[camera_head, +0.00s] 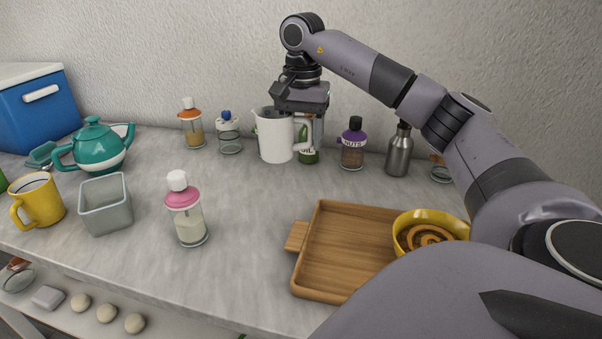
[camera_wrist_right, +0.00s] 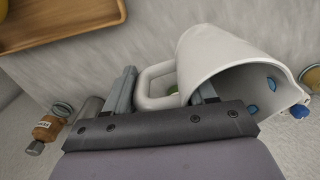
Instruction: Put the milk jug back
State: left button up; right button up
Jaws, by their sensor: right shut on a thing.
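The white milk jug (camera_head: 275,137) is upright at the back of the counter, close to the wall. It also shows in the right wrist view (camera_wrist_right: 225,58), with its open mouth and handle visible. My right gripper (camera_head: 308,122) reaches down from above and is shut on the jug's handle, with one finger on either side of it in the right wrist view (camera_wrist_right: 165,92). I cannot tell whether the jug's base touches the counter. My left gripper is not in view.
A nuts jar (camera_head: 352,147) and steel flask (camera_head: 399,152) stand to the right, a blue-topped jar (camera_head: 229,136) to the left. The wooden tray (camera_head: 340,254) and pink-collared bottle (camera_head: 186,212) are nearer; bare counter lies between.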

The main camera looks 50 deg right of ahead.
aim_at(302, 117)
notch_tip(302, 117, down, 8)
jog(key=shift+f, duration=0.25)
jog(key=shift+f, duration=0.15)
jog(key=o, duration=1.4)
notch_tip(302, 117, up, 12)
jog(key=shift+r+p, duration=0.2)
jog(key=shift+p, duration=0.15)
jog(key=shift+s+f, duration=0.1)
